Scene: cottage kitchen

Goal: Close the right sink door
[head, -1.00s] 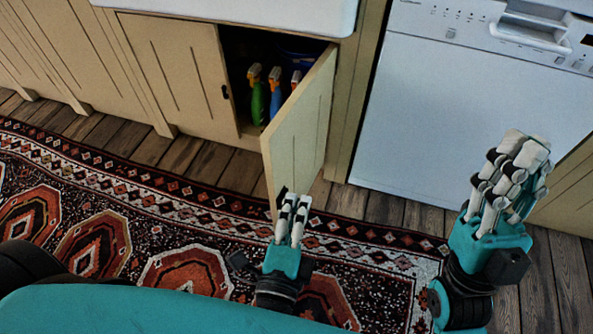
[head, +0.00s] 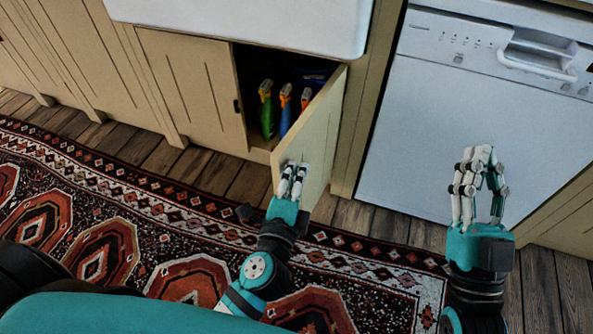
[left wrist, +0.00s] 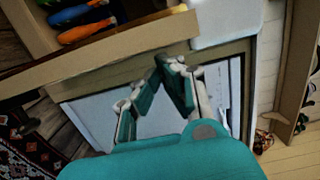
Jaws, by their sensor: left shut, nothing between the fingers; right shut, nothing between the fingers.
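The right sink door (head: 318,130) is a cream wooden panel that stands partly open below the white sink (head: 245,22), its free edge toward me. My left gripper (head: 294,166) is shut and empty at the lower part of the door's free edge; whether it touches the door I cannot tell. In the left wrist view the shut fingertips (left wrist: 170,62) lie close to the door's long edge (left wrist: 110,43). My right gripper (head: 480,150) is shut and empty in front of the white dishwasher (head: 465,110), away from the door.
Spray bottles (head: 285,112) stand inside the cabinet behind the door. The left sink door (head: 195,85) is closed. A patterned rug (head: 180,235) covers the wooden floor (head: 232,180) in front. The floor between the door and the dishwasher is clear.

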